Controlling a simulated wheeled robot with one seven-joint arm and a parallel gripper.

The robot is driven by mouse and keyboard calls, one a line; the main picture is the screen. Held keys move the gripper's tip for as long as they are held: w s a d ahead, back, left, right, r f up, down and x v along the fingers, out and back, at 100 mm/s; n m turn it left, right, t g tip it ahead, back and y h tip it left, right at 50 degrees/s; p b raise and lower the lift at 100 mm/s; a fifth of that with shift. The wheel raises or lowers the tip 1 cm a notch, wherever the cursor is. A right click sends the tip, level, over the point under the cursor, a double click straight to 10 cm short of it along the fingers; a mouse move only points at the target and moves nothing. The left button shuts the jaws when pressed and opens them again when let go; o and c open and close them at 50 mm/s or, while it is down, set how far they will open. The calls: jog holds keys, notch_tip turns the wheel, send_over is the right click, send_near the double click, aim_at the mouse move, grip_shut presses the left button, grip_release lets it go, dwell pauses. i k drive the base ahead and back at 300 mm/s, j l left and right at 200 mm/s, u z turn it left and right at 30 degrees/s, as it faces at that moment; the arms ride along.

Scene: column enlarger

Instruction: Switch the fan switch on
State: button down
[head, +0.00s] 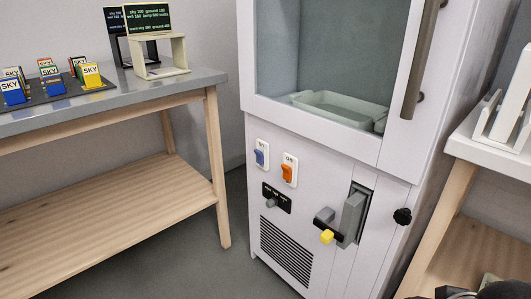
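The left one is a blue switch (260,153) and the right one is an orange switch (288,172). The small lettering on their plates is too small to read surely, so I cannot tell which is the fan switch. Neither switch is touched by anything. Dark parts, seemingly of my arm or gripper (492,290), show at the bottom right edge, well away from the switches. They are cut off by the frame, and no fingertips can be made out.
A wooden bench (110,112) with SKY blocks stands left. A white-topped table (490,140) stands right. Floor (210,265) shows between bench and cabinet.

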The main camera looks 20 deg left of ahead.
aim_at(260, 158)
jog(key=i+j+u, duration=0.25)
jog(key=j+u, duration=0.15)
jog(key=i+j+u, duration=0.35)
jog(key=k+j, duration=0.05)
